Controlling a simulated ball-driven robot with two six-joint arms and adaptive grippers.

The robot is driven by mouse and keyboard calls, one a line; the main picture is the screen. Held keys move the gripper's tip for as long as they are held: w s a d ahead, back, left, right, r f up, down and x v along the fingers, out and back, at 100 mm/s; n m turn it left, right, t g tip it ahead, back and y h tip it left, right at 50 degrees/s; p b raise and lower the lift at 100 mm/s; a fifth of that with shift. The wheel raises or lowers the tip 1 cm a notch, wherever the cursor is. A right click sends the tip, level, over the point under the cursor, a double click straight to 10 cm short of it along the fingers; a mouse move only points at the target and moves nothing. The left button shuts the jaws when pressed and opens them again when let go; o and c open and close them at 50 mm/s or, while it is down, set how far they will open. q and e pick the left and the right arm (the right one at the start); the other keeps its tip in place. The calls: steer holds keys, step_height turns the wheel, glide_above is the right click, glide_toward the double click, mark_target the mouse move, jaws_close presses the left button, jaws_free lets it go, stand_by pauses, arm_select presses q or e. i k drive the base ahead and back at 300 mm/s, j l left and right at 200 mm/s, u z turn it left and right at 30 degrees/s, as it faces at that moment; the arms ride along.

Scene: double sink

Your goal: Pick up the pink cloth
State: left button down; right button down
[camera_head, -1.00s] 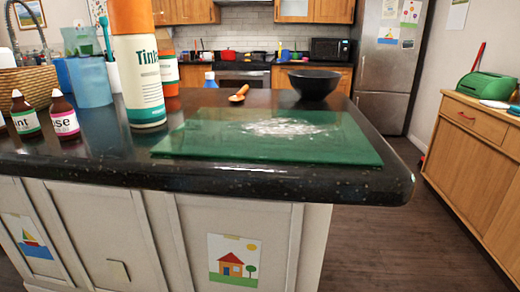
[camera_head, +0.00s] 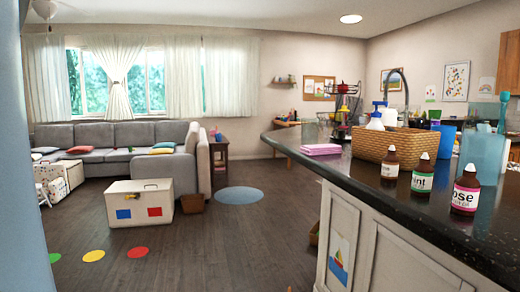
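The pink cloth (camera_head: 321,149) lies folded flat on the dark countertop (camera_head: 365,181), near its far left end.
A white toy chest (camera_head: 139,203) and grey sofa (camera_head: 118,142) are at left. Open floor (camera_head: 220,250) lies left of the counter.

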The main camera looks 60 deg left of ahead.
mark_target(330, 148)
steer(key=u, duration=1.4)
steer(key=z, duration=1.4)
steer(key=u, duration=1.4)
steer(key=z, duration=0.6)
steer(key=i+j+z, duration=0.15)
steer(key=z, duration=0.2)
steer(key=i+j+z, duration=0.15)
steer(key=j+z, duration=0.55)
steer(key=i+j, duration=0.05)
